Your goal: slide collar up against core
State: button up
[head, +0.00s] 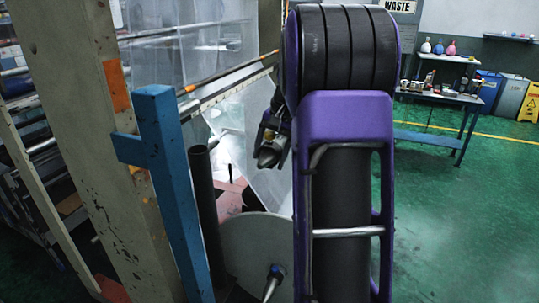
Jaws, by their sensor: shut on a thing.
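My gripper (269,145) is small in the head view, left of my purple arm, with its fingers pointing down. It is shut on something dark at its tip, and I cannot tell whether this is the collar. Below it, a large pale grey disc (240,250) stands on edge. A metal shaft (270,291) comes out in front of the disc, with a dark, bluish ring-like fitting (276,271) around it. My gripper appears above and apart from this shaft. I cannot make out the core for certain, and my arm hides the right side of the disc.
A blue post (170,190) and a worn beige frame beam (85,130) stand close on the left. A dark upright tube (206,220) stands beside the disc. A bench (440,98) with bottles is at the back right. The green floor (470,230) on the right is clear.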

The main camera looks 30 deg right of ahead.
aim_at(280, 139)
jog(key=shift+w+r, duration=0.1)
jog(key=shift+w+d+p, duration=0.2)
jog(key=shift+d+p, duration=0.15)
jog(key=shift+p, duration=0.1)
jog(key=w+d, duration=0.2)
jog(key=d, duration=0.1)
jog(key=shift+w+d, duration=0.25)
jog(key=shift+w, duration=0.15)
jog(key=o, duration=1.6)
jog(key=shift+c, duration=0.2)
jog(key=shift+f, duration=0.2)
jog(key=shift+s+r, duration=0.1)
jog(key=v, duration=1.7)
